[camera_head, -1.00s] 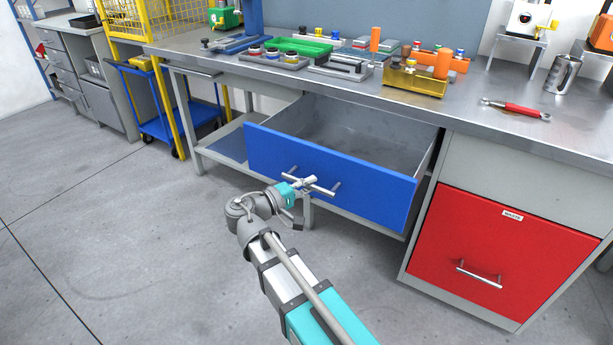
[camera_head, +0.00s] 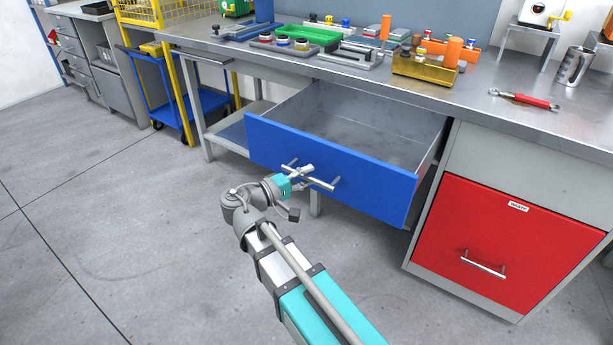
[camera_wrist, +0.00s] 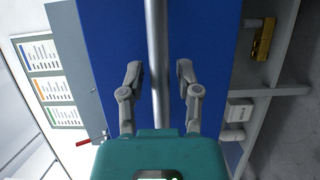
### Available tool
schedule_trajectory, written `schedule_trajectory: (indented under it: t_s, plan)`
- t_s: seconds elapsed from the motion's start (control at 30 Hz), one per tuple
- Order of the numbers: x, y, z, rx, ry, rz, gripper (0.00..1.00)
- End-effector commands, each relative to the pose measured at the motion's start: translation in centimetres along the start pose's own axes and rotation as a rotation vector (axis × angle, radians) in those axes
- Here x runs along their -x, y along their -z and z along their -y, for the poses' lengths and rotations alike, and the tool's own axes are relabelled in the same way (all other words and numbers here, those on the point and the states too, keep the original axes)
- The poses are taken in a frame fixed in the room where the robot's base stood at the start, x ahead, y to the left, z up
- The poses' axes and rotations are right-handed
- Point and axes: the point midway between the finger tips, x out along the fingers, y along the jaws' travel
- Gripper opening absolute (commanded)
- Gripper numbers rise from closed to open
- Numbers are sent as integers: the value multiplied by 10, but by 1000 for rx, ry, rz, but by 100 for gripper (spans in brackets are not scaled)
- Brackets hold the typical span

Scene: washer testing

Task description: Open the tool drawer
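The blue-fronted drawer (camera_head: 360,185) under the workbench is pulled well out, and its grey inside (camera_head: 350,125) looks empty. Its bar handle (camera_head: 318,178) is on the front face. My gripper (camera_head: 300,174) is at this handle. In the wrist view the bar (camera_wrist: 157,60) runs between the two fingers of my gripper (camera_wrist: 158,75), over the blue front (camera_wrist: 208,60). The fingers stand apart, with a visible gap on each side of the bar, so no firm grip shows.
A red-fronted cabinet (camera_head: 500,240) stands right of the drawer. The bench top (camera_head: 460,95) holds a green tray (camera_head: 305,40), a yellow holder (camera_head: 425,70) and a red-handled wrench (camera_head: 525,100). A blue cart (camera_head: 205,105) is at the left. The floor in front is clear.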

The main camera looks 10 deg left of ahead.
Motion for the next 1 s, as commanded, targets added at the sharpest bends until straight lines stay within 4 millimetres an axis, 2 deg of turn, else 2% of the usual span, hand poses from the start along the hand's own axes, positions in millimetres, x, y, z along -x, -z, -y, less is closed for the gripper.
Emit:
schedule_trajectory:
  t_s: [0.57,0.83,1.0]
  plan:
    - [3,-3,0,0,2,7,57]
    - [26,-3,0,0,2,6,57]
    - [48,-2,0,0,2,5,57]
